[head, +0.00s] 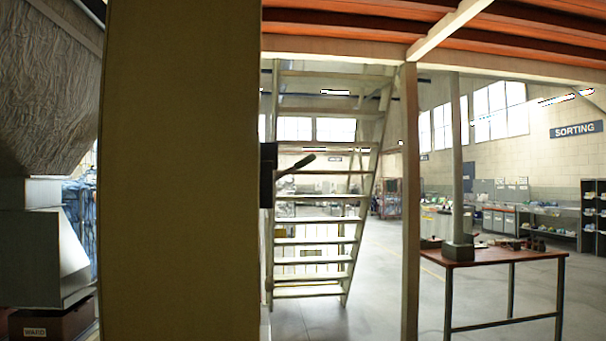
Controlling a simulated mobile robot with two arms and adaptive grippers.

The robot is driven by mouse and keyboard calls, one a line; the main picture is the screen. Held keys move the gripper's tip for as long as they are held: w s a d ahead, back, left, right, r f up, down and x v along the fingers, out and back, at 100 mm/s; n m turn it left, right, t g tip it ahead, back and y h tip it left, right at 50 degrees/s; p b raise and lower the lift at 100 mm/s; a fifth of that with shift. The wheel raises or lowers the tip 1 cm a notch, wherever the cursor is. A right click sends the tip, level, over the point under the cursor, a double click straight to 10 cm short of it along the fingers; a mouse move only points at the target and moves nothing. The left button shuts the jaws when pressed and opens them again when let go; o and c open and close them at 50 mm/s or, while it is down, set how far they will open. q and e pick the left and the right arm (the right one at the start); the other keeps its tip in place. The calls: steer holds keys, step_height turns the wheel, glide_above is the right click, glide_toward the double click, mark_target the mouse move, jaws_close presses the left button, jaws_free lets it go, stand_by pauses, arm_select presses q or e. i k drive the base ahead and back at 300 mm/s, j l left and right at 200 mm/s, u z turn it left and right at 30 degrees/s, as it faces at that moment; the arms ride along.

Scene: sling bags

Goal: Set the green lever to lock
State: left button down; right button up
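I can make out no green lever in the head view. A dark lever handle (297,165) sticks out to the right from a dark box (268,172) on the right edge of a wide beige column. The handle slants up to the right; its colour looks nearly black. I cannot read any lock marking near it. Neither of my grippers is in view.
The beige column (180,170) fills the left-centre, close to me. Open stairs (313,241) stand behind the lever. A narrow post (409,200) and a red-topped table (490,256) are to the right. Bare floor (385,270) lies between stairs and post.

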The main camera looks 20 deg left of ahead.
mark_target(311, 158)
steer(key=i+l+u, duration=0.1)
steer(key=l+u, duration=0.2)
steer(key=i+l+u, duration=0.3)
steer(key=l+u, duration=0.25)
steer(key=i+l+u, duration=0.15)
steer(key=l+u, duration=0.15)
steer(key=l, duration=0.2)
steer(key=i+l+u, duration=0.1)
steer(key=l+u, duration=0.45)
steer(key=l, duration=0.3)
